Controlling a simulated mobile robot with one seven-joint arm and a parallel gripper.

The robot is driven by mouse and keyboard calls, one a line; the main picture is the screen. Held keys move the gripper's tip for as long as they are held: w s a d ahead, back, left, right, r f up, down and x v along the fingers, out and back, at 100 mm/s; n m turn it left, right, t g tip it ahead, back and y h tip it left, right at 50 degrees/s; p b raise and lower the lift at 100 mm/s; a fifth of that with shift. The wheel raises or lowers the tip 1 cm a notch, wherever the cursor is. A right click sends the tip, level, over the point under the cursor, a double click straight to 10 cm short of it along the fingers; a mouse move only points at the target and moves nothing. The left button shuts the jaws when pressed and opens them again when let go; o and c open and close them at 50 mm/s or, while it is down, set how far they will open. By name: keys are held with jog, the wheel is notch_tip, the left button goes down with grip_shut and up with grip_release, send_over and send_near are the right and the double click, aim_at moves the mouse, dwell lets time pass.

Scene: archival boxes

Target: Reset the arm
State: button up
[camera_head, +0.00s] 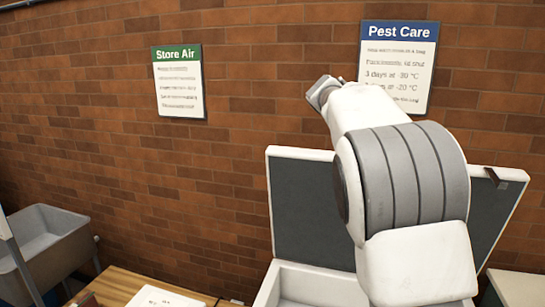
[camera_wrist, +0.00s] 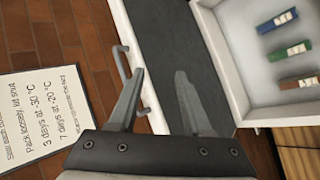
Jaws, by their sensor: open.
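My gripper (camera_wrist: 160,85) shows in the wrist view with its two grey fingers apart and nothing between them. In the head view my arm rises in front of an open white chest, and its far end points up and left near the Pest Care sign. The fingers cannot be made out clearly there. The chest's raised lid (camera_head: 300,200) has a dark inner panel. In the wrist view the lid (camera_wrist: 160,35) lies behind my fingers; I cannot tell how far they are from it.
The white chest body (camera_head: 320,282) also shows in the wrist view (camera_wrist: 240,60), with blue, green and brown items inside. The Pest Care sign (camera_head: 398,62) and Store Air sign (camera_head: 179,85) hang on the brick wall. A grey bin (camera_head: 45,240) and wooden table (camera_head: 115,285) stand left.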

jog(key=s+a+f+m+y, duration=0.2)
jog(key=s+a+f+y, duration=0.1)
jog(key=s, duration=0.9)
jog(key=s+a+f+m+y+b, duration=0.1)
jog(key=s+a+f, duration=0.5)
jog(key=s, duration=0.6)
jog(key=s+a+f+m+t+y, duration=0.1)
jog(key=s+a+f+m+y, duration=0.2)
jog(key=s, duration=1)
notch_tip(320, 180, down, 3)
jog(key=shift+a+r+y+b, duration=0.15)
jog(key=shift+a+y+b, duration=0.15)
jog(key=shift+a+y, duration=0.55)
jog(key=shift+d, duration=0.2)
